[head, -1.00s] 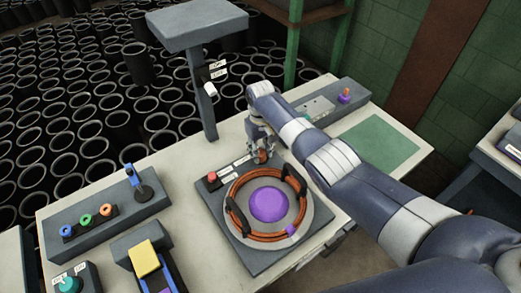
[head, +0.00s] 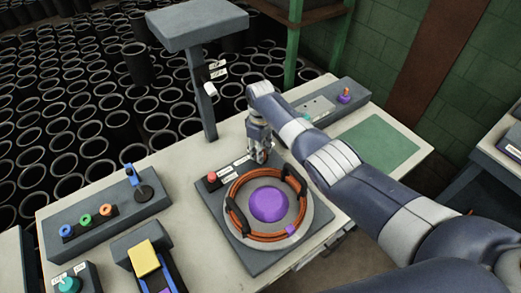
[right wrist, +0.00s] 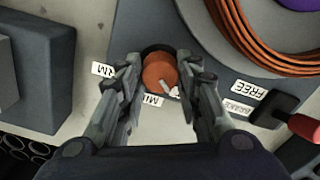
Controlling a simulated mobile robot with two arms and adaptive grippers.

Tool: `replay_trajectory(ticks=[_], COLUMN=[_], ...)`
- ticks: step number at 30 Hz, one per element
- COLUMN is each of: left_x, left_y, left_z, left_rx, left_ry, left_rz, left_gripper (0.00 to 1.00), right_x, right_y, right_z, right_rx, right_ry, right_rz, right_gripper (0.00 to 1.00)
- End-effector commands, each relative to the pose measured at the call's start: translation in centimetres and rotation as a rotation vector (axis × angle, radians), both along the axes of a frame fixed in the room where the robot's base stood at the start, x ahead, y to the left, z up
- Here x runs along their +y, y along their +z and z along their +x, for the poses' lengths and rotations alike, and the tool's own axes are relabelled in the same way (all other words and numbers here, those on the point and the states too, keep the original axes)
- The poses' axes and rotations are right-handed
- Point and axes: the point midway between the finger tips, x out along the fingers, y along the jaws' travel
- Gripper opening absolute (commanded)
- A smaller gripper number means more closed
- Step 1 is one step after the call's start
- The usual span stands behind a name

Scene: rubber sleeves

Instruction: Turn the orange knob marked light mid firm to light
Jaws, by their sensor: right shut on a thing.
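The orange knob (right wrist: 159,72) sits at the edge of the dark grey machine base, between the fingers of my right gripper (right wrist: 162,80) in the right wrist view. The fingers are shut on it from both sides. A pale pointer mark on the knob points down and a little right in that view. A label ending in "RM" (right wrist: 103,69) is at the knob's left and one starting "MI" (right wrist: 152,100) is below it. The light label is mostly hidden by a finger. In the head view the right gripper (head: 262,155) covers the knob. My left gripper is out of view.
Beside the knob is a round plate with an orange coil (head: 240,187) and a purple centre (head: 269,204). A red-handled lever (right wrist: 304,127) with a FREE label (right wrist: 250,88) is close by. A grey post (head: 202,100) stands behind.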

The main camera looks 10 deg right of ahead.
Motion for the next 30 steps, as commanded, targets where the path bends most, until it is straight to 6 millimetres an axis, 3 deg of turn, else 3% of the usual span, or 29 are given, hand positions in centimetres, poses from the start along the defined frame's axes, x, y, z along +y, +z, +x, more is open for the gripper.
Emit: replay_trajectory(ticks=[8, 9, 11, 23, 30], left_x=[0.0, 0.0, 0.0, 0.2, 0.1], left_y=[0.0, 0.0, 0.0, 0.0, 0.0], left_z=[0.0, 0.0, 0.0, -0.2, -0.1], left_rx=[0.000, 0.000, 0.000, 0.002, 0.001], left_ry=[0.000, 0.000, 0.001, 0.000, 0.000], left_rz=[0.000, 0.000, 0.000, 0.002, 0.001], left_gripper=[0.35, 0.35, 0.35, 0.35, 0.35], right_x=[0.0, 0.0, 0.0, 0.0, 0.0], right_y=[0.2, 0.2, 0.2, 0.3, 2.8], right_z=[0.2, 0.2, 0.2, 0.1, 0.1], right_rx=[-0.005, -0.005, -0.004, -0.001, -0.005], right_ry=[0.002, 0.002, 0.002, 0.000, 0.002], right_rz=[-0.001, -0.001, 0.000, 0.000, 0.001], right_gripper=[0.08, 0.41, 0.53, 0.53, 0.53])
